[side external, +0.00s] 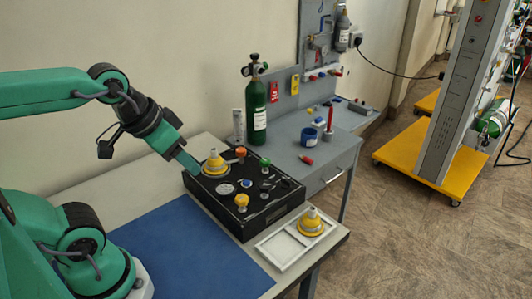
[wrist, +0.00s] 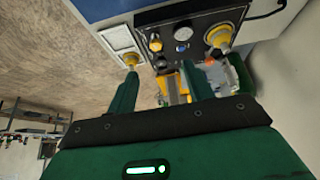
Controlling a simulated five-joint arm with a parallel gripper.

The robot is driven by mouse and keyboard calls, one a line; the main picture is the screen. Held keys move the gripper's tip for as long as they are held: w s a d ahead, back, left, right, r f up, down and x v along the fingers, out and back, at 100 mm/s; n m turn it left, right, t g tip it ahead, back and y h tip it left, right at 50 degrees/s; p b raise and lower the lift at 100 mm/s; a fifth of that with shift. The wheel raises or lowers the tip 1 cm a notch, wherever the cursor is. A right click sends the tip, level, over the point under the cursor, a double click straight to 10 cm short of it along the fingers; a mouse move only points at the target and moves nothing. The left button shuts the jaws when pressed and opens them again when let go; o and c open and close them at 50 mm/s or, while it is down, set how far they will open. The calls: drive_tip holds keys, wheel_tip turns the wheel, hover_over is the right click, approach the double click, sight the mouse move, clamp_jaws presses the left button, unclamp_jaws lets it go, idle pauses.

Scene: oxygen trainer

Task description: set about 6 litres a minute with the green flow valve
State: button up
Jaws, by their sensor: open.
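The black trainer box (side external: 246,222) stands on the table with its control panel facing up. A small green knob (side external: 265,162) sits toward its back right, and another green part shows just below it; I cannot tell which is the flow valve. A round white dial (side external: 225,188) is on the panel and also shows in the wrist view (wrist: 183,33). My gripper (side external: 190,165) is open and empty, by the box's back left corner beside a yellow cone (side external: 214,164). In the wrist view its two fingers (wrist: 160,85) are spread, and no green knob is clear.
An orange knob (side external: 240,152), a blue knob (side external: 242,200) and a yellow knob (side external: 241,202) crowd the panel. A white tray (side external: 272,250) with another yellow cone (side external: 311,222) lies at the front right. A green cylinder (side external: 256,112) stands behind. The blue mat (side external: 190,255) is clear.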

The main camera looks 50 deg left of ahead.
drive_tip(key=shift+w+r, duration=0.1)
drive_tip(key=n+g, duration=0.3)
drive_tip(key=g, duration=0.3)
hover_over(265, 161)
wheel_tip(265, 161, down, 8)
drive_tip(key=shift+r, duration=0.1)
drive_tip(key=shift+w+a+f, duration=0.1)
drive_tip(key=shift+w+f, duration=0.05)
drive_tip(key=shift+f, duration=0.15)
drive_tip(key=shift+f, duration=0.1)
drive_tip(key=shift+f, duration=3.8)
